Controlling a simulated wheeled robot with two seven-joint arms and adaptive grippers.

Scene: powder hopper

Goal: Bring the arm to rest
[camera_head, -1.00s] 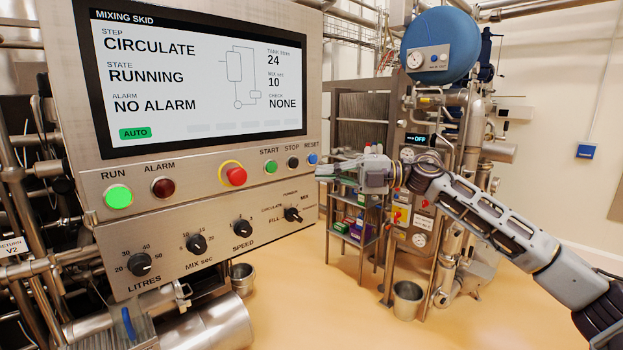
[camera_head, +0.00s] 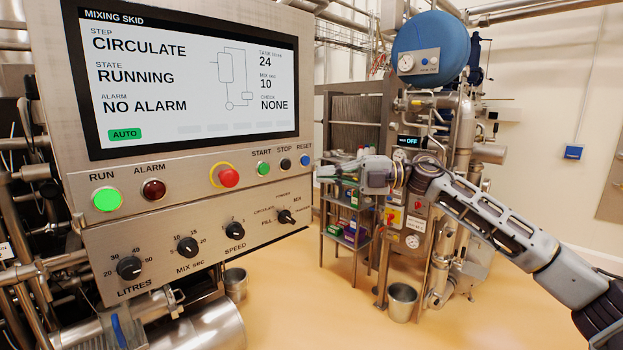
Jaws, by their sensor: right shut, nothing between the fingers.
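My right arm (camera_head: 495,225) comes in from the right edge and reaches toward the middle of the view. My right gripper (camera_head: 326,171) is shut and empty, pointing left, a little to the right of the panel's edge and apart from its buttons. The control panel (camera_head: 190,175) fills the left side. Its screen (camera_head: 190,80) reads CIRCULATE, RUNNING, NO ALARM. The green run lamp (camera_head: 107,199) is lit. The start button (camera_head: 263,169), stop button (camera_head: 285,164) and reset button (camera_head: 305,160) sit left of the gripper. My left gripper is not in view.
Behind the gripper stand a shelf rack (camera_head: 345,225) with boxes and a machine with a blue tank (camera_head: 431,45). A metal bucket (camera_head: 402,302) stands on the floor, another (camera_head: 235,283) below the panel. Open floor (camera_head: 310,310) lies between.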

